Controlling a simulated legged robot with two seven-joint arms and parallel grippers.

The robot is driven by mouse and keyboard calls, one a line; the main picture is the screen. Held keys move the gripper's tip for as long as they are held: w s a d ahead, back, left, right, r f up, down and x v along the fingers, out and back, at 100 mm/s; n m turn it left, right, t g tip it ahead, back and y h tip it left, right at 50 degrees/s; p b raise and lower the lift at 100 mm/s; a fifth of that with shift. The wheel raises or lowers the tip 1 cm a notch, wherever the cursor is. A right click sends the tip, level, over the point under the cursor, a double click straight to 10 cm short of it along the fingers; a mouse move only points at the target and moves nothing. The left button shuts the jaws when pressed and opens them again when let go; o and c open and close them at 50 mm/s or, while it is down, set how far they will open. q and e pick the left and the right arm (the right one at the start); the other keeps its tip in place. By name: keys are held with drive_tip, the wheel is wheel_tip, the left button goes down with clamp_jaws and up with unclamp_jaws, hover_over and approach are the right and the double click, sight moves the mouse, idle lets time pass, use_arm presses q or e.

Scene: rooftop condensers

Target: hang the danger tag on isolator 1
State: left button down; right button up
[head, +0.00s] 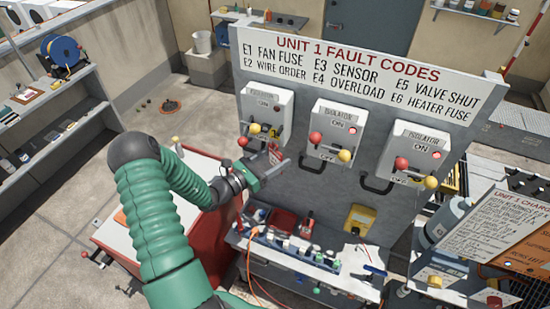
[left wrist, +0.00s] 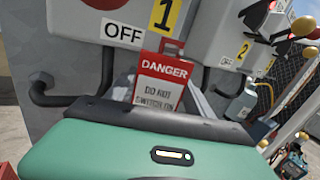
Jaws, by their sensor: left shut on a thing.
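The red and white danger tag (left wrist: 160,82) reads "DANGER DO NOT SWITCH ON" in the left wrist view. It also shows small in the head view (head: 275,153). My left gripper (head: 262,173) is shut on the tag's lower part, just below isolator 1 (head: 268,108), the leftmost box on the panel. The left wrist view shows isolator 1's yellow "1" label (left wrist: 167,14) and OFF plate (left wrist: 124,34) just behind and above the tag. A red piece (left wrist: 172,46) stands at the tag's top. I cannot tell whether it touches the isolator. My right gripper is not in view.
Black curved conduits (head: 377,186) stick out below the boxes. A bench (head: 310,272) with small parts lies under the panel. A red cart (head: 135,250) is at left.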

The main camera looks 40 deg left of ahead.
use_arm(q)
drive_tip(key=shift+c, duration=1.5)
unclamp_jaws()
drive_tip(key=shift+d, duration=0.1)
